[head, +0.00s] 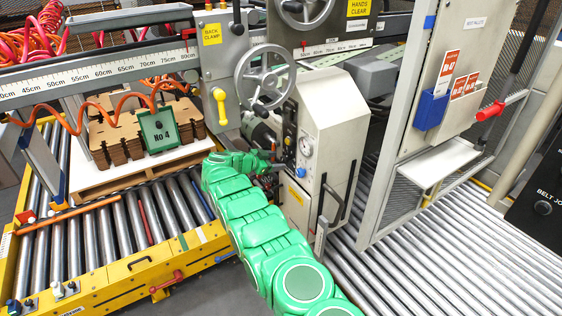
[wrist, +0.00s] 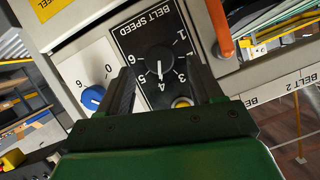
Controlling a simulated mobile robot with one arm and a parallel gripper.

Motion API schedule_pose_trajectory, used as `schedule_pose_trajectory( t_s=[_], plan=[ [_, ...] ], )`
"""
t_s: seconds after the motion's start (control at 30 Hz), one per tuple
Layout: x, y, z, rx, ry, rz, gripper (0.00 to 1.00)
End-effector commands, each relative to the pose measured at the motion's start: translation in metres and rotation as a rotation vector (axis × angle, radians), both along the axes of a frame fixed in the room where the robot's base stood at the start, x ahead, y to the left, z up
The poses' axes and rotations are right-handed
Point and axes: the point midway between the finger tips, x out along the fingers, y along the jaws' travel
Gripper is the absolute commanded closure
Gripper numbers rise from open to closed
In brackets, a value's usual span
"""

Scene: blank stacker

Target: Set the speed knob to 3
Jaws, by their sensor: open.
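The speed knob (wrist: 160,61) is a black round knob on a black "BELT SPEED" panel (wrist: 128,36) in the wrist view. Numbers 1 to 6 ring it, and its white mark points down, seemingly toward 4. My gripper (wrist: 161,72) is open, with one dark finger on each side of the knob's lower part. I cannot tell whether the fingers touch the knob. In the head view my gripper (head: 276,160) is close to the side of the cream machine housing (head: 335,115); the speed knob cannot be made out there.
In the wrist view a blue knob (wrist: 92,97) on a white plate is just left of the left finger. An orange lever (wrist: 220,28) is at upper right, and a metal round fitting (wrist: 182,102) sits below the speed knob.

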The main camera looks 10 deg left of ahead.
Motion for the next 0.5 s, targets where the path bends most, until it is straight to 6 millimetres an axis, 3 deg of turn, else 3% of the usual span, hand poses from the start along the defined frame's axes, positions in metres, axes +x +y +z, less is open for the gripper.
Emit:
schedule_pose_trajectory(
  t_s=[0.5],
  plan=[
    [0.025, -0.02, -0.013, -0.001, 0.0, 0.001, 0.34]
  ],
)
